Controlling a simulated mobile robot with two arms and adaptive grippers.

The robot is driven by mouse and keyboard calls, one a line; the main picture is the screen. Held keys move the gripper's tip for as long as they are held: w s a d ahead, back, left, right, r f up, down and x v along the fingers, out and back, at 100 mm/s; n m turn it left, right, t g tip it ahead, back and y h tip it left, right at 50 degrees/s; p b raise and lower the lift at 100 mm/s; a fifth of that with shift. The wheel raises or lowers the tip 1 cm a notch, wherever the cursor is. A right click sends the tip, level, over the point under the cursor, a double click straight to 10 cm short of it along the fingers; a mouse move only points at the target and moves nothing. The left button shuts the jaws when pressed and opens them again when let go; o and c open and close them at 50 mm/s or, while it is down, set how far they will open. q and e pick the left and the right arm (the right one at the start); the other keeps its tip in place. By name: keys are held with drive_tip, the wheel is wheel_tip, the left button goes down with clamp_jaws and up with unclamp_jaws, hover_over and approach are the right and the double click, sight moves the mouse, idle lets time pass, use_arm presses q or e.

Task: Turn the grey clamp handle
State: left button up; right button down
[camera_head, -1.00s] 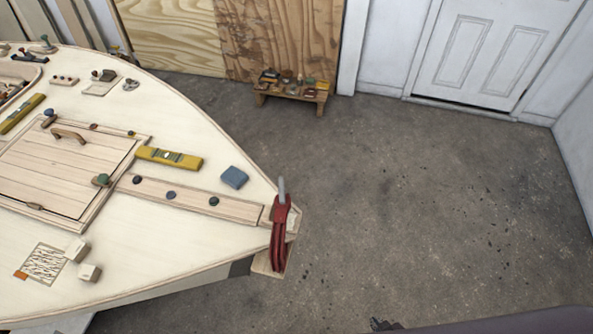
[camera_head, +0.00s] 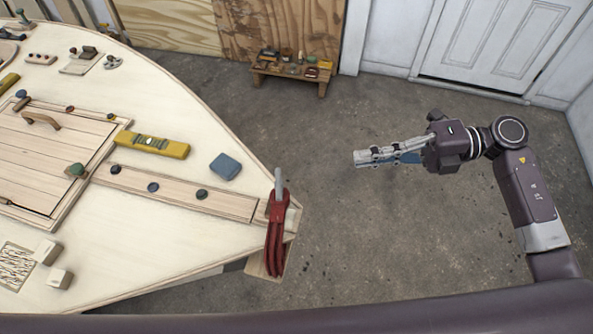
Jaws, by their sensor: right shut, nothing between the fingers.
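The grey clamp handle (camera_head: 278,183) stands up from the top of a red clamp (camera_head: 276,240). The clamp sits at the pointed tip of the plywood hull (camera_head: 120,262), over its edge. My right gripper (camera_head: 357,158) is shut and empty. It is in the air to the right of the handle, above the floor, with its fingers pointing left towards the hull. A clear gap lies between the fingertips and the handle. My left gripper is not in view.
A yellow level (camera_head: 152,144) and a blue block (camera_head: 224,166) lie on the deck near the clamp. A hatch (camera_head: 50,160) with a wooden handle is at left. A low bench (camera_head: 290,72) with small items stands at the back. The floor right of the hull is clear.

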sight(279, 185)
drive_tip(key=a+f+p, duration=0.3)
drive_tip(key=a+p, duration=0.2)
drive_tip(key=a, duration=0.8)
drive_tip(key=shift+s+a, duration=0.2)
drive_tip(key=shift+a, duration=0.15)
